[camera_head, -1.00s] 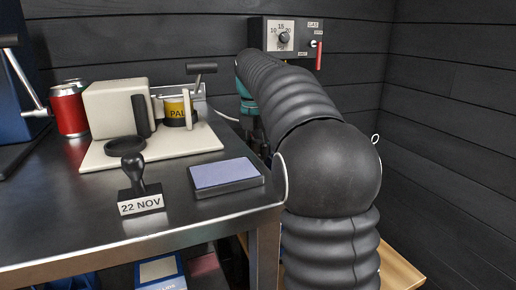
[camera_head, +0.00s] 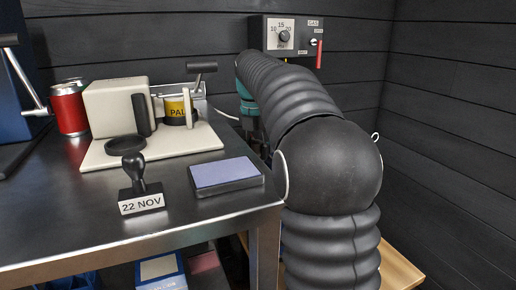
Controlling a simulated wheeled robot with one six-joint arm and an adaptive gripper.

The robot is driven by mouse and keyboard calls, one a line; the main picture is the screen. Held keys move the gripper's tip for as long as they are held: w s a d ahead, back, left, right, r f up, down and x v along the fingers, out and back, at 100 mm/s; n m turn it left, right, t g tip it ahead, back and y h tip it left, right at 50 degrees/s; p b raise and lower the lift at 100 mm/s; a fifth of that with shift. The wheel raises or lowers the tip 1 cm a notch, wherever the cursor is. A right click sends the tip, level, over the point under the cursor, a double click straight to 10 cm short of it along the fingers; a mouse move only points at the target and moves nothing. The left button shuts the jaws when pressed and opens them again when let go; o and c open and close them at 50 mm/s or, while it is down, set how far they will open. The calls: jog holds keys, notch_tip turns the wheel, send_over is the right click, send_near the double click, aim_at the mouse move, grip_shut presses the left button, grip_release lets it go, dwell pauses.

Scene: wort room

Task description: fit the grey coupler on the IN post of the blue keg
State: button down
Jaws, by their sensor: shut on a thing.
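My gripper (camera_head: 251,122) shows only in part, beyond the back right edge of the steel table and left of my arm, below a teal wrist ring. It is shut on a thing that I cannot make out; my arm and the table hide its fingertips. The blue keg, its IN post and the grey coupler cannot be made out in this view.
A gas box (camera_head: 287,37) with a dial and red lever is on the back wall. The steel table (camera_head: 205,225) bears a date stamp (camera_head: 139,190), a blue ink pad (camera_head: 226,175), a cream machine (camera_head: 116,108) and a red can (camera_head: 69,108). A wooden surface (camera_head: 397,268) lies low right.

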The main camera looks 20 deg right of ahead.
jog(key=shift+f, duration=1.05)
dwell(1.5)
jog(key=shift+c, duration=0.8)
grip_release()
jog(key=shift+r, duration=0.1)
jog(key=shift+r+p, duration=1.1)
jog(key=shift+p, duration=0.15)
jog(key=shift+r, duration=2.3)
